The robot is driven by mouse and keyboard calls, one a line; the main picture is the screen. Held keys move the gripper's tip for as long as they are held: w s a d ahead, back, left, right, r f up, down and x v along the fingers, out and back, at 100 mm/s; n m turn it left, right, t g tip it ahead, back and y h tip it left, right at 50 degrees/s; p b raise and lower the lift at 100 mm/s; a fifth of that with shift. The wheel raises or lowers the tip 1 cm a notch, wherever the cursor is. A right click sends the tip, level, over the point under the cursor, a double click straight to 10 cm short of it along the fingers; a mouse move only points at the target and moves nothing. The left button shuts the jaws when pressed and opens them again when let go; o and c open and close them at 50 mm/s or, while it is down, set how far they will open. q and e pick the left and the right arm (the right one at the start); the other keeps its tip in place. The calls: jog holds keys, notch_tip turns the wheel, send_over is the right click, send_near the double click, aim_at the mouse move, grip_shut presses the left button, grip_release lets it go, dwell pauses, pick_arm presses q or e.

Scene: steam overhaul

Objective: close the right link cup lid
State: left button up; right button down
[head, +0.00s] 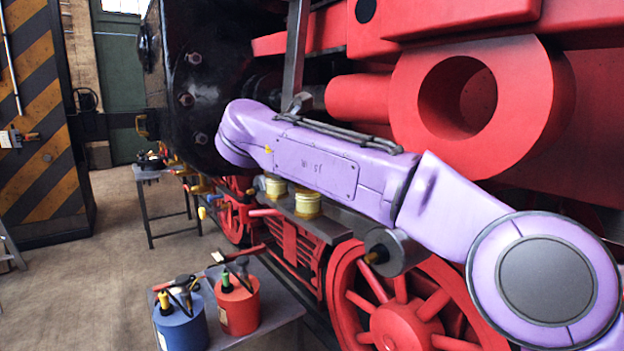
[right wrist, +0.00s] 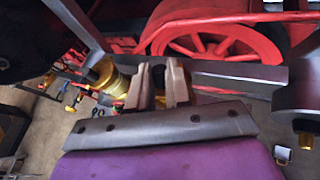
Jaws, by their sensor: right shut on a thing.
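Two brass cups, a left one (head: 275,187) and a right one (head: 308,203), stand on a grey metal bar (head: 330,227) in the head view. My purple right arm crosses just above them and hides part of their tops, so I cannot tell how their lids stand. In the right wrist view a brass cup (right wrist: 122,86) is just left of my right gripper (right wrist: 161,84). Its fingers are close together on a small dark part (right wrist: 158,76), too unclear to identify as the lid. My left gripper is not in view.
Red wheels (head: 405,315) and a large red ring (head: 460,95) of the engine are close around the arm. A table (head: 275,310) below holds a blue pot (head: 181,325) and a red pot (head: 238,305).

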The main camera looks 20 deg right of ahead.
jog(key=f+t+h+b, duration=0.1)
jog(key=b, duration=0.1)
jog(key=a+f+n+h+b, duration=0.1)
jog(key=b, duration=0.2)
jog(key=shift+s+a+t+h, duration=0.1)
jog(key=shift+s+t+h, duration=0.1)
jog(key=shift+t+h, duration=0.15)
jog(key=shift+a+n+t+h+b, duration=0.1)
jog(key=shift+n+t+h+b, duration=0.35)
jog(key=shift+b, duration=0.55)
jog(key=c, duration=1.1)
grip_release()
jog(key=shift+f, duration=0.15)
jog(key=b+v, duration=0.3)
jog(key=v, duration=0.7)
jog(key=shift+s+a, duration=0.15)
jog(key=shift+s, duration=0.05)
